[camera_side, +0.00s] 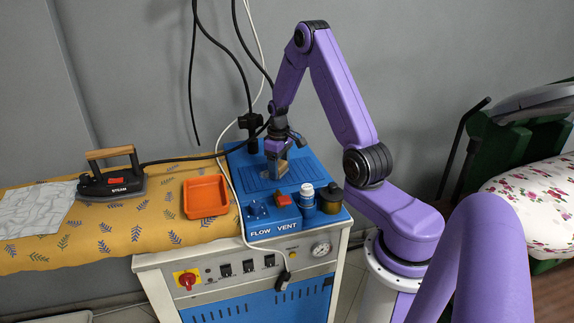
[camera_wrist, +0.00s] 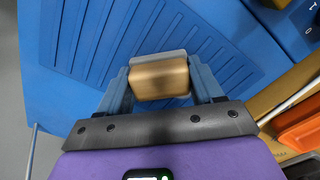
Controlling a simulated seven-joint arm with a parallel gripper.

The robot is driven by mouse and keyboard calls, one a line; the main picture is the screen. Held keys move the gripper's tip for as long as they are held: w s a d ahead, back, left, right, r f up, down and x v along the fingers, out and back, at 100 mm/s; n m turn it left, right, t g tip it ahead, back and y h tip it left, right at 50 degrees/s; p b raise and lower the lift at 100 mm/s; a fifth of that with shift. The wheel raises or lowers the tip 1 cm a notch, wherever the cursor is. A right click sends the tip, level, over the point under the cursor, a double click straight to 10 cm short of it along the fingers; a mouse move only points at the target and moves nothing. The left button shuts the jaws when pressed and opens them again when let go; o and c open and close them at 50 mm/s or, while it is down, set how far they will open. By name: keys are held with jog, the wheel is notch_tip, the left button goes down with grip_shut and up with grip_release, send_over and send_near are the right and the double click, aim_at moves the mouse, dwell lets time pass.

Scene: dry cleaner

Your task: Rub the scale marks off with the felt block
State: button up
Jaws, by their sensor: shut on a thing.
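My gripper (camera_side: 277,157) is over the blue ribbed top (camera_side: 250,188) of the steam unit. In the wrist view my gripper (camera_wrist: 161,88) is shut on the felt block (camera_wrist: 159,76), a tan block with a grey layer along its far edge. The block (camera_side: 279,169) is small and partly covered by the jaws in the side view. It is at or just above the blue surface; I cannot tell whether it touches. I cannot make out any scale marks on the visible blue surface; the block and jaws hide part of it.
An orange tray (camera_side: 206,196) and a steam iron (camera_side: 112,181) on the patterned cover stand to the left. A white-capped bottle (camera_side: 308,198), a dark jar (camera_side: 330,197) and a red switch (camera_side: 283,199) are at the unit's front. A white cable (camera_side: 234,190) crosses its left side.

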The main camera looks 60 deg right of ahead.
aim_at(261, 175)
jog(key=shift+w+a, duration=1.95)
jog(key=shift+w+d, duration=0.15)
jog(key=shift+w, duration=0.1)
jog(key=shift+w+d, duration=0.2)
jog(key=shift+d, duration=0.1)
jog(key=shift+s+d, duration=4.25)
jog(key=shift+s, duration=0.1)
jog(key=shift+w+a, duration=4.4)
jog(key=shift+a, duration=0.05)
notch_tip(261, 175, up, 8)
jog(key=shift+d, duration=0.15)
jog(key=shift+s+r, duration=0.1)
